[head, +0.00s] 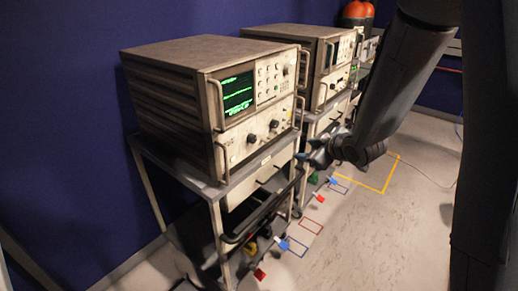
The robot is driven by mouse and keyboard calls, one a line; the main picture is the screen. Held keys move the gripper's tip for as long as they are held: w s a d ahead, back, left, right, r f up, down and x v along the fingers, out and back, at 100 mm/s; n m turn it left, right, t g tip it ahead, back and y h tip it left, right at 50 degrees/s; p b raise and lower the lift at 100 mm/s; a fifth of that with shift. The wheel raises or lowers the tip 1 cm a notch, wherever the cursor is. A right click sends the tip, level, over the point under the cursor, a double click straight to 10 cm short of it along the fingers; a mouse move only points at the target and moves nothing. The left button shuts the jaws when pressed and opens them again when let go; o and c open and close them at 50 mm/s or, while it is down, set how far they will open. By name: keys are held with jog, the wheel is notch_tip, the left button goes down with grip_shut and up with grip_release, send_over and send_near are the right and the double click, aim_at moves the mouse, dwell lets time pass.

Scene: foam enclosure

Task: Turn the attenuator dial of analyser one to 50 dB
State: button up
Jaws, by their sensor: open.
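The nearer analyser (170,85) is a beige boxed instrument with a lit green screen (238,92). Its lower front panel has dark round knobs, one toward the right (274,124) and one near the middle (251,138). A second, similar analyser (290,32) stands behind it to the right. I cannot read labels that tell which is analyser one, nor any dial marking or pointer. My gripper (307,160) is open, in front of and to the right of the nearer analyser's lower panel, apart from its knobs. It looks empty, though its fingers are small and dark here.
The nearer analyser rests on a wheeled cart (205,188) with a front rail. Metal handles (217,104) stick out beside its panels. Coloured connectors on cables (260,274) and taped outlines (312,226) lie low by the carts. Open floor (370,240) is at right.

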jog(key=w+a+f+n+t+y+b, duration=0.1)
jog(key=w+a+f+n+y+b, duration=0.1)
jog(key=a+n+y, duration=0.25)
jog(key=n+y, duration=0.3)
jog(key=y, duration=0.3)
send_near(255, 140)
jog(key=shift+h, duration=0.25)
jog(key=x, duration=0.7)
jog(key=shift+a+r+p, duration=0.25)
jog(key=shift+a+p, duration=0.1)
jog(key=shift+c, duration=0.6)
jog(key=c, duration=0.9)
jog(key=shift+c, duration=0.2)
